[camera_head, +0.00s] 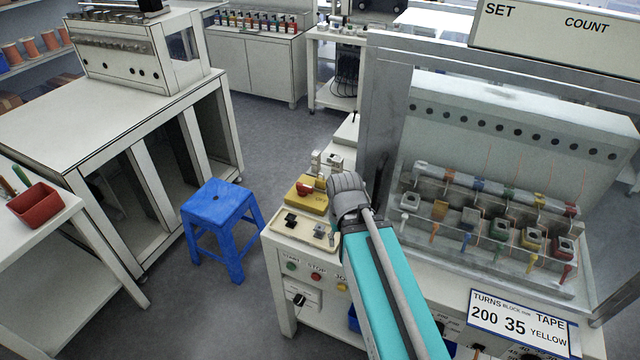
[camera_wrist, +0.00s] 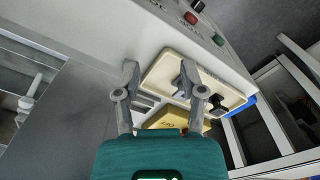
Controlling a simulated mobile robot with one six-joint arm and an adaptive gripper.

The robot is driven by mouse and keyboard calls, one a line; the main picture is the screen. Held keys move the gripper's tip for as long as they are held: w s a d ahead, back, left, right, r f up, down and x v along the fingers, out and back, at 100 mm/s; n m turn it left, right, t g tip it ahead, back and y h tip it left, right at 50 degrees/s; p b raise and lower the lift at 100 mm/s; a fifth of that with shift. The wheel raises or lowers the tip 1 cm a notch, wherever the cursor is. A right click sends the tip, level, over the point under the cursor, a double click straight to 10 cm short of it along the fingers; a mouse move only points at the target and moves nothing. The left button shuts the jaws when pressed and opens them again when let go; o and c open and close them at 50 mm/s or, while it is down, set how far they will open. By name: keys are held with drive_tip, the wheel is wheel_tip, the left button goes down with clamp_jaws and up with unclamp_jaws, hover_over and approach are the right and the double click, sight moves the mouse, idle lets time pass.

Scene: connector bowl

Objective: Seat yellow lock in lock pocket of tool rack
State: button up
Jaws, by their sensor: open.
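I cannot tell whether this block is the yellow lock. A shallow beige tray (camera_head: 292,239) with two dark pieces lies in front of it. I cannot tell which thing is the tool rack, and no lock pocket is clear. My gripper (camera_wrist: 159,72) is open and empty, its fingers spread over the tray side of the bench.
A fixture (camera_head: 480,185) with a row of coloured parts stands right of my arm. START and STOP buttons (camera_head: 316,276) are on the bench front. Small metal fittings (camera_head: 327,162) stand behind the yellow block. A blue stool (camera_head: 218,205) stands on the floor to the left.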

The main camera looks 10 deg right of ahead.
drive_tip(key=w+a+r+n+p, duration=0.1)
drive_tip(key=w+r+n+p, duration=0.25)
drive_tip(key=w, duration=0.45)
drive_tip(key=w+a+r+n+p, duration=0.1)
drive_tip(key=w+r+n+p, duration=0.25)
drive_tip(key=w, duration=0.55)
wheel_tip(320, 180, up, 2)
drive_tip(key=n+p, duration=0.2)
drive_tip(key=n, duration=0.4)
hover_over(318, 178)
drive_tip(key=shift+w+r, duration=0.15)
drive_tip(key=shift+w, duration=0.15)
wheel_tip(318, 178, down, 9)
drive_tip(key=b, duration=0.8)
drive_tip(key=shift+r, duration=0.15)
drive_tip(key=shift+b, duration=0.3)
drive_tip(key=shift+s+f+b, duration=0.1)
drive_tip(key=shift+f+b, duration=2.4)
drive_tip(key=shift+f, duration=0.1)
clamp_jaws()
